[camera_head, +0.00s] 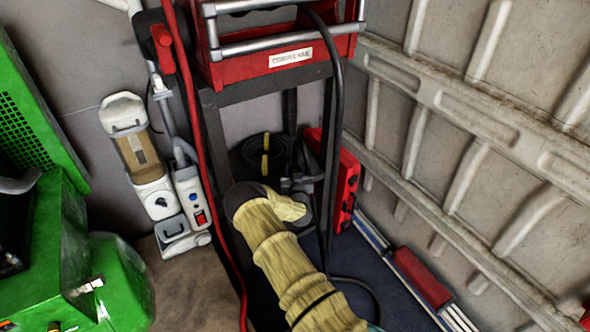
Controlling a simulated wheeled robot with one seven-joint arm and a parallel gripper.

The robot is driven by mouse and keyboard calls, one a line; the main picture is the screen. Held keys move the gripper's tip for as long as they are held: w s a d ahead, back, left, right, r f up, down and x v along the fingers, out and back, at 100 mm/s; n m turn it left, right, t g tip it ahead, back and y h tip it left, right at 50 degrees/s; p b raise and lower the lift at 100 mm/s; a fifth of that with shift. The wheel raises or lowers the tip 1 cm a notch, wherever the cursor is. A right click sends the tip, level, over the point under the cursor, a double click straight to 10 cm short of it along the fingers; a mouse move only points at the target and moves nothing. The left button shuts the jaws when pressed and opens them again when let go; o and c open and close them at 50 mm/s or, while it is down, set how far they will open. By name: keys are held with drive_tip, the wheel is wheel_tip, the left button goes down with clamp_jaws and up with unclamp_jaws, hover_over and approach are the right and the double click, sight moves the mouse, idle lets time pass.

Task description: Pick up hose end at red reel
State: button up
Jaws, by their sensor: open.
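A red reel frame (285,62) with silver bars and a white label stands on a dark stand at top centre. A black hose (337,110) hangs from it down its right side. A red hose (190,110) runs down the left side to the floor. I cannot make out a hose end. My arm, in a tan sleeve, reaches up from the bottom centre and bends right. My gripper (303,185) seems to be the grey part beyond the sleeve, low in front of the stand. It is open; its fingertips are hard to make out and I see nothing held.
A white vacuum-like machine (150,175) stands left, green machinery (60,240) at far left. A ribbed wall (480,110) closes off the right.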

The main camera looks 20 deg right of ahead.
sight(295, 163)
drive_tip(key=b+x, duration=0.2)
drive_tip(key=x, duration=0.2)
drive_tip(key=shift+d+f, duration=0.15)
drive_tip(key=shift+w+d, duration=0.1)
drive_tip(key=shift+w, duration=0.4)
clamp_jaws()
